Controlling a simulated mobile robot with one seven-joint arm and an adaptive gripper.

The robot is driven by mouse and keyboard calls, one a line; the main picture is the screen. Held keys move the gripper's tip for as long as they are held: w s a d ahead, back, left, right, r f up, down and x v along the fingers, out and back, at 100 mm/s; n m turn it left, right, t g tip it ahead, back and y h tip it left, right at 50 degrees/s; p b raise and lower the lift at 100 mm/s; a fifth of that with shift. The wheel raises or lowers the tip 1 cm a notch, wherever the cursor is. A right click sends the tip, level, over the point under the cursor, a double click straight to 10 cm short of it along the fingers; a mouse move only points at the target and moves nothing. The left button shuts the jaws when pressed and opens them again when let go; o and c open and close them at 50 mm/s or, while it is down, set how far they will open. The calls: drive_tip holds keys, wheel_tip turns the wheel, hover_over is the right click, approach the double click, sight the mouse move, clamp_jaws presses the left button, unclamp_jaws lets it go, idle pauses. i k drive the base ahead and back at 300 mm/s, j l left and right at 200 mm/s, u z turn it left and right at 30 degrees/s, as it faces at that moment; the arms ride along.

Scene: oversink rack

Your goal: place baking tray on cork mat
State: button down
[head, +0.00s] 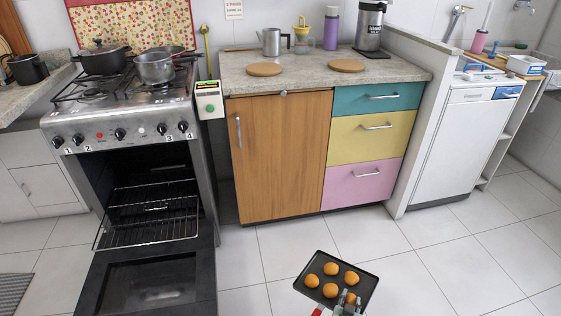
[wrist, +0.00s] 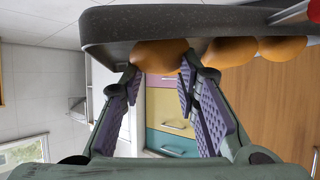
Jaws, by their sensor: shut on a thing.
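The baking tray (head: 312,262) is dark and rectangular, with several round orange-brown rolls on it. It is over the floor in front of the cabinet, clear of the counter. My gripper (head: 349,299) is shut at its near edge, fingertips beside one roll (wrist: 160,54). The tray's dark wall (wrist: 110,30) fills the top of the wrist view; the exact contact is partly hidden. Two round cork mats lie flat and bare on the counter, one at left (head: 265,69) and one at right (head: 346,66).
A kettle (head: 271,42), a purple bottle (head: 332,28) and a large flask (head: 369,25) stand behind the mats. The oven door (head: 150,283) is open with a rack (head: 150,222) pulled out. A low wall (head: 405,50) bounds the counter's right side.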

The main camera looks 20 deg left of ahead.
sight(265, 67)
drive_tip(key=i+l, duration=0.2)
drive_tip(key=l, duration=0.15)
drive_tip(key=i+l, duration=0.25)
drive_tip(key=i+l+u, duration=0.1)
drive_tip(key=l, duration=0.4)
drive_tip(key=i+l, duration=0.5)
drive_tip(key=l, duration=0.25)
drive_tip(key=u, duration=1.3)
drive_tip(key=i+l, duration=0.05)
